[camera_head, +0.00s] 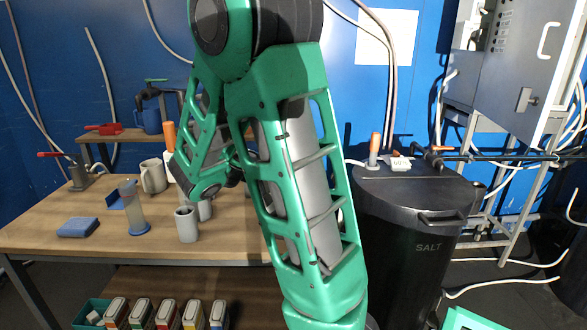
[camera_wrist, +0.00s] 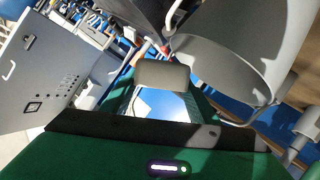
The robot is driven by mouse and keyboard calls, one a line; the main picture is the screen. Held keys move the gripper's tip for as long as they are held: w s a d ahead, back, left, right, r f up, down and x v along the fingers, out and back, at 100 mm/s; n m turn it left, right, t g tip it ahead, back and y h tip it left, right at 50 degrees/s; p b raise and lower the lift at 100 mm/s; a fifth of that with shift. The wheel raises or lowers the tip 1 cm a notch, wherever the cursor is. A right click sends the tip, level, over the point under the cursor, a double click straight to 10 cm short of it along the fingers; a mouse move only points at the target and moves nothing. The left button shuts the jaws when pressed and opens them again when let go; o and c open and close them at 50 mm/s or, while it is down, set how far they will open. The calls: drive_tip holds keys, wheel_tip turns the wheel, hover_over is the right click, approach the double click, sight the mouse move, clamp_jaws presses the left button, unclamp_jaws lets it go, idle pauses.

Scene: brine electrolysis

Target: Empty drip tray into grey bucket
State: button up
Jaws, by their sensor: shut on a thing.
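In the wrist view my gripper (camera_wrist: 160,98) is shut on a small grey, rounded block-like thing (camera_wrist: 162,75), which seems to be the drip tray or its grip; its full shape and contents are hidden. A large grey round vessel (camera_wrist: 225,45) with a thin curved wire by its rim fills the upper right of the wrist view and looks like the grey bucket. It appears close beyond the gripper; I cannot tell whether they touch. In the head view my arm crosses the middle, and my gripper, the tray and the bucket are not seen.
A black salt bin (camera_head: 405,240) with small items on its lid stands right of my arm. A wooden table (camera_head: 105,235) on the left holds grey mugs (camera_head: 187,224), a clear cylinder (camera_head: 133,210) and a blue sponge-like block (camera_head: 78,227). A grey cabinet (camera_head: 520,60) hangs at the right.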

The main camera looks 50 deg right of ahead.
drive_tip(key=n+g, duration=0.1)
drive_tip(key=w+n+h, duration=0.1)
drive_tip(key=n, duration=0.1)
drive_tip(key=w+n+g, duration=0.1)
drive_tip(key=n, duration=0.1)
drive_tip(key=shift+a+f+g+h, duration=0.2)
drive_tip(key=shift+g+h, duration=0.1)
drive_tip(key=shift+h, duration=0.1)
drive_tip(key=n, duration=0.1)
drive_tip(key=w+n+h, duration=0.1)
drive_tip(key=n, duration=0.1)
drive_tip(key=shift+w+a+n+g, duration=0.1)
drive_tip(key=shift+n+g, duration=0.2)
drive_tip(key=shift+g, duration=0.1)
idle(1.6)
